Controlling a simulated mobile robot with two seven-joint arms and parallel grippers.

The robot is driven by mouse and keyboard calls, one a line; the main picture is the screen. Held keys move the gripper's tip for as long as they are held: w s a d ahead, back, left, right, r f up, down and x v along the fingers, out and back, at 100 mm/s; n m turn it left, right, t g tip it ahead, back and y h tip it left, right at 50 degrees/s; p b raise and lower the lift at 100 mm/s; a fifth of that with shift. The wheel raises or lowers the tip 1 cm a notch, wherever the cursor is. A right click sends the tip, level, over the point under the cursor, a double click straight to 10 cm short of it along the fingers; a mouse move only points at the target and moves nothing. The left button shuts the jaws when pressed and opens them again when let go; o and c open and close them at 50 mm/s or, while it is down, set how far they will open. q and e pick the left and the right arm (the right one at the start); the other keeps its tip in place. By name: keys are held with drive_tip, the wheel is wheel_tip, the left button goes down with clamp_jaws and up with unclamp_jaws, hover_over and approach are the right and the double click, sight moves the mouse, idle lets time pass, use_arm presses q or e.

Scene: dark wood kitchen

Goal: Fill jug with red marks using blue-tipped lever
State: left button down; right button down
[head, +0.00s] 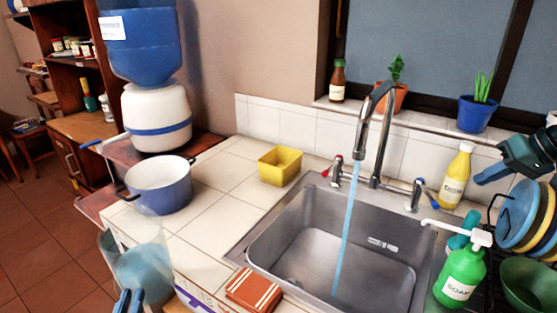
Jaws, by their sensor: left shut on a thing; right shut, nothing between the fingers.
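A see-through bluish jug (142,262) is at the lower left, in front of the counter corner. My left gripper (129,300) is shut on it at the bottom edge of the view. The blue-tipped lever (417,193) is right of the spout, the red-tipped lever (336,169) left. My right gripper (483,178) is shut and empty, right of the blue-tipped lever and apart from it.
The sink (385,270) is otherwise empty. A green soap bottle (460,275), a yellow bottle (456,177) and racked plates (522,215) crowd the right side.

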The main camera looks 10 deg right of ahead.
sight(426, 193)
use_arm(q)
drive_tip(key=shift+w+r, duration=0.15)
drive_tip(key=shift+w, duration=0.05)
drive_tip(key=shift+r+p, duration=0.55)
use_arm(e)
drive_tip(key=x, duration=1)
use_arm(q)
drive_tip(key=shift+a+r, duration=0.1)
drive_tip(key=shift+r, duration=0.1)
use_arm(e)
drive_tip(key=shift+w+r, duration=0.1)
drive_tip(key=shift+w, duration=0.05)
